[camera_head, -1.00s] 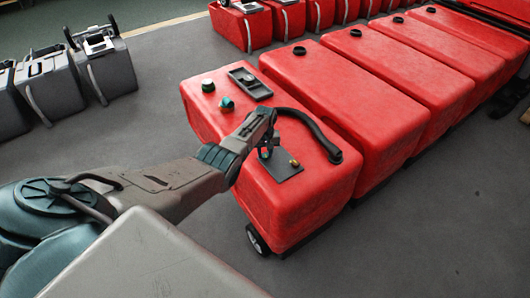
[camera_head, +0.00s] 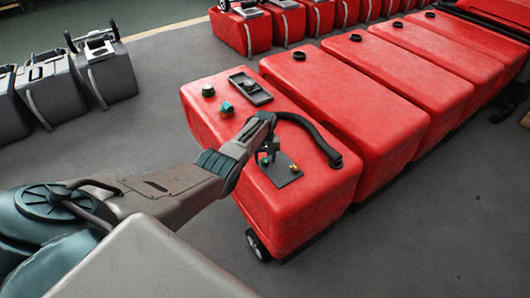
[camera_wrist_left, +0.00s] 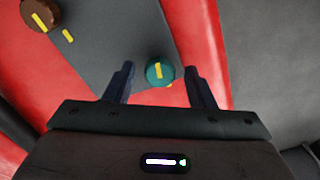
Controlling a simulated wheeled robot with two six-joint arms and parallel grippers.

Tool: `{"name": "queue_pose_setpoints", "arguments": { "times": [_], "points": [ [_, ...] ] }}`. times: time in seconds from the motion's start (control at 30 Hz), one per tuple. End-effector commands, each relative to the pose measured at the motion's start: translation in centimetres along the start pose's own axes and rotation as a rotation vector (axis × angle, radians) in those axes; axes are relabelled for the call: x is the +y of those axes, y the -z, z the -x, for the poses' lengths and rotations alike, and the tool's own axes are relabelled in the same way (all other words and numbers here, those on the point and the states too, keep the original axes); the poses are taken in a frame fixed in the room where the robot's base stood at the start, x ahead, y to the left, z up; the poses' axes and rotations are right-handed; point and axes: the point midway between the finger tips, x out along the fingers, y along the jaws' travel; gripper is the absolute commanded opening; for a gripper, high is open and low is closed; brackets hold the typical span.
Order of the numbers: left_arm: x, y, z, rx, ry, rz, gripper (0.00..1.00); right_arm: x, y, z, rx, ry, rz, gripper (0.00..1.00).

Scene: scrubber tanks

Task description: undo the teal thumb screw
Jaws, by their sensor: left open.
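The teal thumb screw (camera_wrist_left: 160,72), a round knob with a yellow mark, sits on a dark plate (camera_wrist_left: 105,40) on top of the red tank. In the left wrist view it lies between the two fingers of my left gripper, nearer the right one in the picture, with gaps on both sides. My left gripper (camera_head: 268,156) is open above the plate in the head view, where it partly hides the screw. I cannot tell how far the fingertips are above the screw. My right gripper is not in view.
A brown knob (camera_wrist_left: 40,14) with a yellow mark is on the same plate. The red tank (camera_head: 300,225) also bears a black hose (camera_head: 312,135), a teal-topped fitting (camera_head: 227,108) and a dark cap (camera_head: 208,90). More red tanks stand to the right; grey floor is clear in front.

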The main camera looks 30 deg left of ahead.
Motion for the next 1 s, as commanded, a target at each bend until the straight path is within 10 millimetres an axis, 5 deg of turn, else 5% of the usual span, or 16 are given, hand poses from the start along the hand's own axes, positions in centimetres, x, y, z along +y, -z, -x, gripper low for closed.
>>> {"name": "queue_pose_setpoints", "arguments": {
  "times": [0.6,1.0],
  "points": [
    [0.0,0.1,8.9,0.001,0.0,0.0,0.5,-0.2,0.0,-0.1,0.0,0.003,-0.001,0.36],
    [0.0,0.0,10.2,-0.003,0.001,0.0,0.5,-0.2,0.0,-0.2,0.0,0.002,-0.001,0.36]
  ]
}}
